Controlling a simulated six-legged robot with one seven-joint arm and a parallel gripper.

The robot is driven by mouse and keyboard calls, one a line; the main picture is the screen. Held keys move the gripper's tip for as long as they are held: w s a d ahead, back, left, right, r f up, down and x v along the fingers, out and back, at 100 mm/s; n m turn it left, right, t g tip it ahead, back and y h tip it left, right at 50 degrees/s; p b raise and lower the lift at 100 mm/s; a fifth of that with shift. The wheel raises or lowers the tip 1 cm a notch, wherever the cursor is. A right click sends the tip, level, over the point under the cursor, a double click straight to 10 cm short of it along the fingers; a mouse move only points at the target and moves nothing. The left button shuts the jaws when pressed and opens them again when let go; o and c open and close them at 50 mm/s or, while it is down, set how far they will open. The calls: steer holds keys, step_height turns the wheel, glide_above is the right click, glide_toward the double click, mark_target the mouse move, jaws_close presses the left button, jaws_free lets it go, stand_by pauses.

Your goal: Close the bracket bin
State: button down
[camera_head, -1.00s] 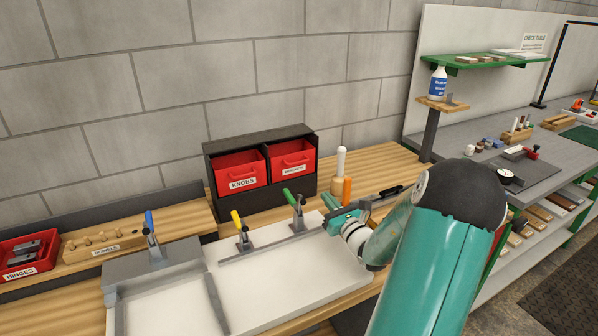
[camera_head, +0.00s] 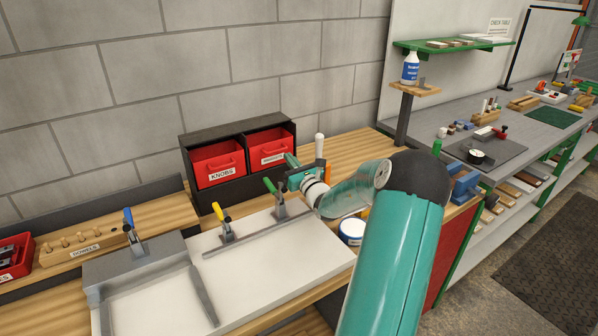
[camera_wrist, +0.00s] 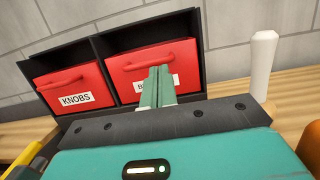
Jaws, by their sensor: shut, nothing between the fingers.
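The bracket bin (camera_head: 270,146) is the right one of two red bins in a black cabinet (camera_head: 236,130), in the head view. Its label is partly covered in the wrist view, where the bin (camera_wrist: 125,66) shows behind my fingers. Its front looks tilted, and I cannot tell how far it stands out. The KNOBS bin (camera_head: 218,165) sits to its left. My gripper (camera_head: 290,162) is shut and empty, in front of the bracket bin. In the wrist view my closed fingertips (camera_wrist: 158,72) overlap the bin's front below its handle. I cannot tell whether they touch it.
A white-topped bottle or post (camera_head: 319,147) stands right of the cabinet. Toggle clamps with green (camera_head: 271,186) and yellow (camera_head: 218,211) handles stand on the white board fixture (camera_head: 265,262) in front. A white round tub (camera_head: 352,231) is close to my arm.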

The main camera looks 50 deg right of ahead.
steer(key=shift+x, duration=0.75)
steer(key=shift+a+r, duration=0.1)
